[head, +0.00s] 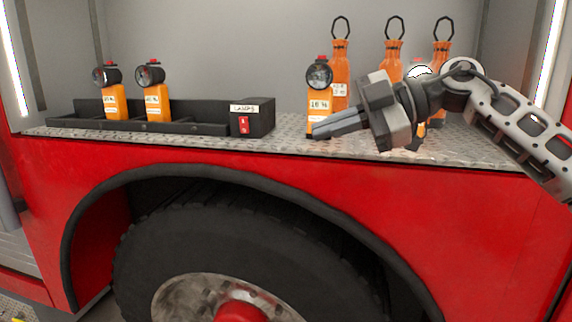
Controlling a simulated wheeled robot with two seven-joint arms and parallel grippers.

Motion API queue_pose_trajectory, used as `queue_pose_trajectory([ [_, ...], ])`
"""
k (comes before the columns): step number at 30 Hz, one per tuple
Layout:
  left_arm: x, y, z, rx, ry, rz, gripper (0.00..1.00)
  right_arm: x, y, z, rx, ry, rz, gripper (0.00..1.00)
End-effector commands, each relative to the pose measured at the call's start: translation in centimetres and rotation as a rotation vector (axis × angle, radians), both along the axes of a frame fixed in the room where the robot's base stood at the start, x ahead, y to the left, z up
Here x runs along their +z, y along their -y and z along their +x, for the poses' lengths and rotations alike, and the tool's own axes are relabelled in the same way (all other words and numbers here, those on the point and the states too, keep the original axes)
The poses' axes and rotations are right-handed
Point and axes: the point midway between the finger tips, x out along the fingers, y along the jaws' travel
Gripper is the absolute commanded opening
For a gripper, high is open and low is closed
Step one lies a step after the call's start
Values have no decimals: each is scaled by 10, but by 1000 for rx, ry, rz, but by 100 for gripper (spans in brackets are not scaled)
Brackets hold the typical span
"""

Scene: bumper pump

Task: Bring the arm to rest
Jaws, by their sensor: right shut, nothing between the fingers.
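My right arm comes in from the right, and its gripper (322,131) is in front of the shelf's front edge, its fingers pointing left. The fingers are shut with nothing between them. An orange lamp (318,100) with a black round head and red top stands on the metal shelf just behind the fingertips. Another lamp (420,70) is mostly hidden behind my gripper and wrist; only part of its round head and some orange show. My left gripper is not in view.
Two orange lamps (116,100) (157,102) stand in a black tray (200,128) with a box labelled LAMPS. Several orange bottle-shaped things with black loops (340,62) stand at the back right. The diamond-plate shelf (285,133) sits above a red fender and wheel (190,240).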

Motion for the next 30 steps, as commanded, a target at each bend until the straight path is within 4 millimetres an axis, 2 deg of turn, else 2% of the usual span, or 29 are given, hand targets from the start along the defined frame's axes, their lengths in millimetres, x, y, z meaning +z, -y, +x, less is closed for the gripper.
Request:
queue_pose_trajectory([
  [1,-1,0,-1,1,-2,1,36,-25,-19,-4,46,-13,93,0],
  [3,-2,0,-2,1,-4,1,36,-49,-39,-9,75,-12,231,0],
  [6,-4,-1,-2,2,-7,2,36,-78,-58,-15,59,-18,429,0],
  [11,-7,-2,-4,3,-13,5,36,-129,-64,-19,-104,-55,701,0],
  [14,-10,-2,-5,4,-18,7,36,-169,-54,-20,-277,-96,820,0],
  [17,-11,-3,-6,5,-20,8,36,-217,-38,-25,-485,-155,883,0],
  [20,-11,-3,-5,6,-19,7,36,-275,-16,-37,-714,-231,884,0],
  [23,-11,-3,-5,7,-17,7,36,-339,10,-62,-942,-323,822,0],
  [24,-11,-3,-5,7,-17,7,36,-365,20,-76,-1028,-364,781,0],
  [26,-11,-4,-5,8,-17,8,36,-401,34,-99,-1141,-424,709,0],
  [27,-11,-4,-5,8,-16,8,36,-424,43,-117,-1209,-466,655,0],
  [30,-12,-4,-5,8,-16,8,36,-471,62,-164,-1338,-565,518,0],
])
